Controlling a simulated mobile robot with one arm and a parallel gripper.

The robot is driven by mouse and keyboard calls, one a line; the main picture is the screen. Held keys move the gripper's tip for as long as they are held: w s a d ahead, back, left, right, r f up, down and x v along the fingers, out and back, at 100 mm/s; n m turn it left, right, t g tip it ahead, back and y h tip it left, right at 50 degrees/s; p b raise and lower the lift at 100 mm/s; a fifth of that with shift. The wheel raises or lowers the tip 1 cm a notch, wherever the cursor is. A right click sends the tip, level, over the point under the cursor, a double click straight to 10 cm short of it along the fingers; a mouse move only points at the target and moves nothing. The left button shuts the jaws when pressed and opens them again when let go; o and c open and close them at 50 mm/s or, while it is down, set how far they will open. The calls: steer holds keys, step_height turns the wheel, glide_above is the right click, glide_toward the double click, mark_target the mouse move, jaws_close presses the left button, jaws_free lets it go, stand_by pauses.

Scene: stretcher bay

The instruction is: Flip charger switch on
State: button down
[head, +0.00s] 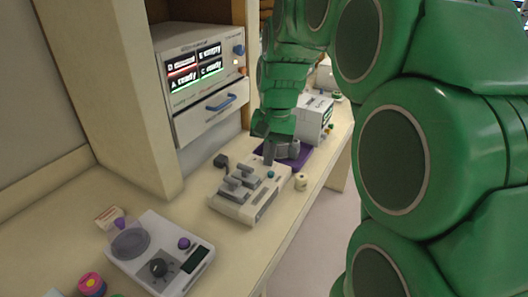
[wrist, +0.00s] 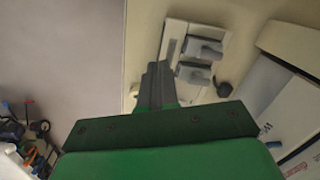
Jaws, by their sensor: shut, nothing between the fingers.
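A beige box with grey levers (head: 246,200) lies on the bench in the middle of the head view; I take it for the charger, but no label is readable. Its two grey levers (head: 237,183) show again in the wrist view (wrist: 203,50). A small teal knob (head: 271,174) is near its far right corner. My gripper (head: 268,157) points down at the far end of the box, and its fingers are together and empty. In the wrist view the shut fingers (wrist: 157,72) end beside the box; whether they touch it is unclear.
A lit cabinet with a blue-handled drawer (head: 212,110) is behind left. A purple mat (head: 297,157) and a small cream jar (head: 301,181) are close to my gripper.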

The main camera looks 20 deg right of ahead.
steer(key=w+d+f+m, duration=0.1)
steer(key=w+d+m, duration=0.1)
steer(key=w, duration=0.8)
steer(key=w+d+f+m+t, duration=0.1)
steer(key=w+d, duration=0.4)
steer(key=w, duration=0.5)
steer(key=shift+w+m+t, duration=0.25)
steer(key=shift+m+t, duration=0.05)
steer(key=shift+m, duration=0.3)
steer(key=shift+f, duration=0.1)
steer(key=f, duration=0.4)
steer(key=w+a+f, duration=0.1)
steer(key=f, duration=0.4)
steer(key=w+a+f, duration=0.1)
steer(key=f, duration=0.3)
steer(key=shift+f, duration=0.3)
